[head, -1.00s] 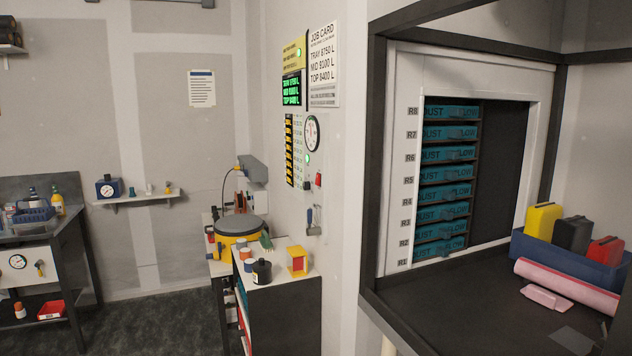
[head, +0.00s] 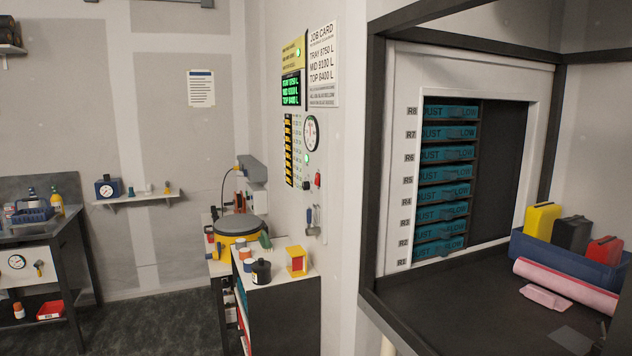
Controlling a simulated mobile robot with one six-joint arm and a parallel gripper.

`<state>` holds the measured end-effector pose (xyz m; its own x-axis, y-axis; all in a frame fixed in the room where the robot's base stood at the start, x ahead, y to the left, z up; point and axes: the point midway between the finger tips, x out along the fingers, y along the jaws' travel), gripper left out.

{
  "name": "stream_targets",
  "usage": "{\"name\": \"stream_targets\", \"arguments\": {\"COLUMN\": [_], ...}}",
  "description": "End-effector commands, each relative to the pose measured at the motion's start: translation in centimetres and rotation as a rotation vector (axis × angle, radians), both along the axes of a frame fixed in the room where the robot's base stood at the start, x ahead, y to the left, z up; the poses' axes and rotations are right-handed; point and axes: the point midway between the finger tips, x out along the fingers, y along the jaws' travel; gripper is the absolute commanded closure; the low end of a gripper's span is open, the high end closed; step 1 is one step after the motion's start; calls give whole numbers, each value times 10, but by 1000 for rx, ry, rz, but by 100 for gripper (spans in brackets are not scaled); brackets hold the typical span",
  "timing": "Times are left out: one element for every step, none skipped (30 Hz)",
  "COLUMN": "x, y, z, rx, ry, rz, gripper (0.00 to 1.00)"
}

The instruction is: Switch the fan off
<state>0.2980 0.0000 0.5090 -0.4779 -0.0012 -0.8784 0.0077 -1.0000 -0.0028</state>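A wall panel (head: 297,151) in the middle of the head view carries a round white gauge (head: 311,133), a lit green lamp (head: 306,158), a small black knob (head: 306,185) and a small red control (head: 318,180). No fan is clearly recognisable, and I cannot read which control belongs to it or its position. The green lamp is lit. My gripper is not in view.
A white-topped cabinet (head: 285,275) with a black jar and a yellow-red block stands below the panel. To the right, a dark-framed hood (head: 374,170) holds teal drawers and a blue bin (head: 570,254). Floor (head: 150,325) at the left is clear.

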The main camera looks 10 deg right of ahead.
Motion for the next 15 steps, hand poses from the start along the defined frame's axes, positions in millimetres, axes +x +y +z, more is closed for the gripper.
{"name": "stream_targets", "arguments": {"x": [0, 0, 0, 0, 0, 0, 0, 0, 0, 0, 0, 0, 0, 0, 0], "y": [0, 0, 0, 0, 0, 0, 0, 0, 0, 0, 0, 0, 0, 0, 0], "z": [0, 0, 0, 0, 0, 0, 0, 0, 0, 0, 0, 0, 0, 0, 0], "rx": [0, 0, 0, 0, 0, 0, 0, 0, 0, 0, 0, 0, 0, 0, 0], "ry": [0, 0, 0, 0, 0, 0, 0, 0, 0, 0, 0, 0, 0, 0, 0], "rz": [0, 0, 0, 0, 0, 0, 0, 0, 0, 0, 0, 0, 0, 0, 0], "gripper": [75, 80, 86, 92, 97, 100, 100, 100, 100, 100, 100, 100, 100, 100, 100]}}
